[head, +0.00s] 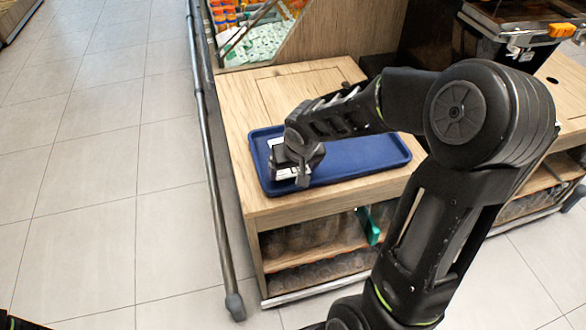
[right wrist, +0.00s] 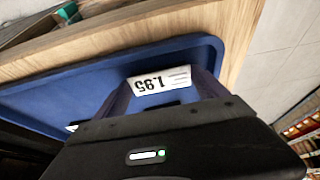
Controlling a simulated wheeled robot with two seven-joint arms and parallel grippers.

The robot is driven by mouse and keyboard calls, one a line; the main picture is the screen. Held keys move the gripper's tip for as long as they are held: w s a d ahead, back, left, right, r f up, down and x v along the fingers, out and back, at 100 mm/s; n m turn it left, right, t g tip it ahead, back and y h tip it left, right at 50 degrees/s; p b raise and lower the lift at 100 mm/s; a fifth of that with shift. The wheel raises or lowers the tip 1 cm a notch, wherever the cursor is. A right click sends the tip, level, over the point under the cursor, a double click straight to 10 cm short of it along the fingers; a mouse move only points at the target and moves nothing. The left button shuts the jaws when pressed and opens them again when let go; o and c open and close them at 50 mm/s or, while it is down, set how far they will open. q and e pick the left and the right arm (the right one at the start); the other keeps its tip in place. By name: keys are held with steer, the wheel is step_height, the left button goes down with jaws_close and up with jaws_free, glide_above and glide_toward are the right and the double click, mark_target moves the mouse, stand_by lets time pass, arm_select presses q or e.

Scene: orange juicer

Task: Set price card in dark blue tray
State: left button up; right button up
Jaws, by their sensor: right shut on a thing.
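The dark blue tray (head: 365,155) lies on the wooden counter, and it fills much of the right wrist view (right wrist: 85,88). My right gripper (head: 292,172) is over the tray's left end, pointing down. It is shut on a white price card (right wrist: 160,80) with "1.95" printed on it, which reads upside down in the wrist view. In the head view the card's white face (head: 288,174) shows partly among the fingers. The card is low over the tray; I cannot tell whether it touches the tray floor. My left gripper is not in view.
The wooden counter (head: 240,115) has open shelves below. A metal rail (head: 208,160) runs along its left side. A display of orange and green packs (head: 250,40) stands behind. A dark machine (head: 520,30) stands at the back right. The tray's right part is clear.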

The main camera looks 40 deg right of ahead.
steer(key=shift+f, duration=0.1)
steer(key=o, duration=1.2)
steer(key=shift+o, duration=0.2)
steer(key=shift+r, duration=0.3)
steer(key=p+v, duration=0.2)
steer(key=v, duration=0.9)
steer(key=shift+s+r, duration=0.25)
steer(key=shift+r, duration=0.05)
steer(key=shift+a, duration=0.15)
